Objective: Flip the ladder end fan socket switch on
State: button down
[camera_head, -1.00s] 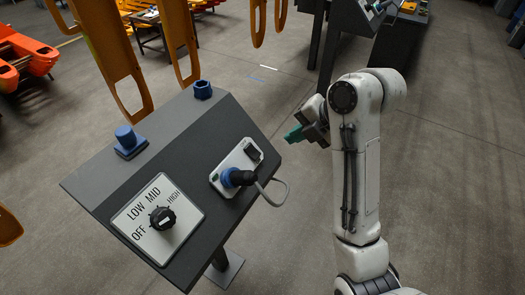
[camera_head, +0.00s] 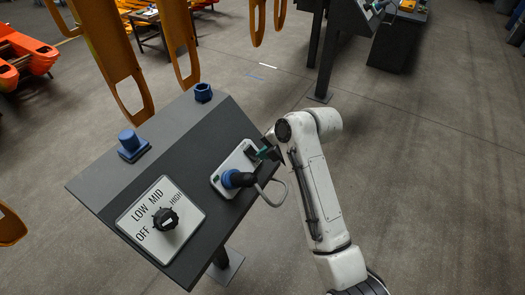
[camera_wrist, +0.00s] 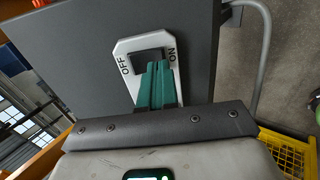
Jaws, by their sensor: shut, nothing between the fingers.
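The socket plate (camera_head: 236,160) is a light panel on the dark sloped console, with a blue plug (camera_head: 232,179) and grey cable in its lower part. Its dark rocker switch is mostly hidden by my gripper (camera_head: 262,152) in the head view. In the wrist view the plate (camera_wrist: 126,48) shows OFF at the left and ON at the right of the dark rocker (camera_wrist: 146,54). My gripper's green fingers (camera_wrist: 158,66) are shut together and empty. Their tips overlap the rocker's lower right part, toward ON. I cannot tell whether they touch it. The rocker's tilt is unclear.
A dial plate (camera_head: 140,213) marked OFF, LOW, MID, HIGH sits lower left on the console (camera_head: 100,180). Open floor lies to the right.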

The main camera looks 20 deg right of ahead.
jog(key=shift+x, duration=0.8)
jog(key=shift+f+b, duration=0.5)
jog(key=shift+b, duration=0.25)
jog(key=shift+r+p, duration=0.35)
jog(key=shift+r, duration=0.05)
jog(key=shift+r+p, duration=0.65)
jog(key=shift+r, duration=0.15)
